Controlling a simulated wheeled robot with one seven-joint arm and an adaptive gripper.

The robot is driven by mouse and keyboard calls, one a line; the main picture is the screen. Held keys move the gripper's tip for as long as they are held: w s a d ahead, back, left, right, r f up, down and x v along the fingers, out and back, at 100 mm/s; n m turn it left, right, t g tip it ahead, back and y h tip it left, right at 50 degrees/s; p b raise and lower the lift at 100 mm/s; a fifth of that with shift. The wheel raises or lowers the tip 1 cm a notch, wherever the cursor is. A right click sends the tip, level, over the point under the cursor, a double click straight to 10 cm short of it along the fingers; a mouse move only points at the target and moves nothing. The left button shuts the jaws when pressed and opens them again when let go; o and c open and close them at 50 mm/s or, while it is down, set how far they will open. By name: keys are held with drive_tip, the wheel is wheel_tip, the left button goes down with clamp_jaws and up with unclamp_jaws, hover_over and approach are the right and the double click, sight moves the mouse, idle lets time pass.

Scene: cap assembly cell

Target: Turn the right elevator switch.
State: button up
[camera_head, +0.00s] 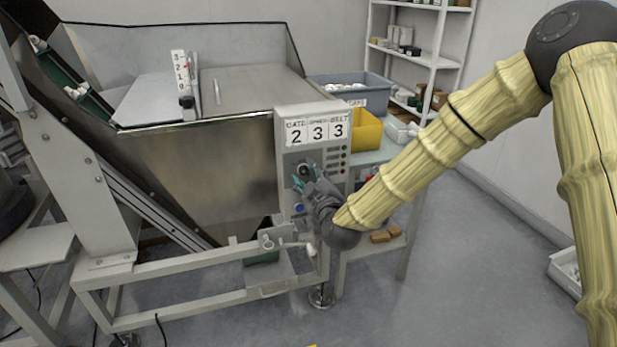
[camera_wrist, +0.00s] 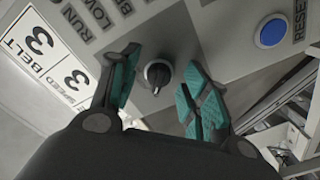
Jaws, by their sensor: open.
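The grey control panel (camera_head: 284,135) stands upright on the front corner of the metal hopper. A black rotary switch (camera_wrist: 158,73) with a pale pointer mark is on its face, and the wrist view shows it between my fingers. My gripper (camera_head: 304,177) is open in front of the panel, with one teal-padded finger on each side of the switch. I see a gap between the switch and both pads. In the head view, my gripper hides part of the panel's lower face. I cannot read a label naming this switch.
A blue RESET button (camera_wrist: 271,32) lies to the right of the switch in the wrist view. Cards reading 2, 3, 3 (camera_head: 317,132) are above. A yellow bin (camera_head: 366,132) and a blue-grey bin (camera_head: 372,86) stand behind the panel.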

drive_tip(key=c, duration=1)
drive_tip(key=shift+m, duration=0.4)
drive_tip(key=m, duration=0.3)
drive_tip(key=shift+m+p, duration=0.3)
drive_tip(key=shift+m, duration=0.1)
drive_tip(key=m, duration=1.3)
drive_tip(key=shift+s+a, duration=0.1)
drive_tip(key=shift+a, duration=0.15)
drive_tip(key=shift+m, duration=0.3)
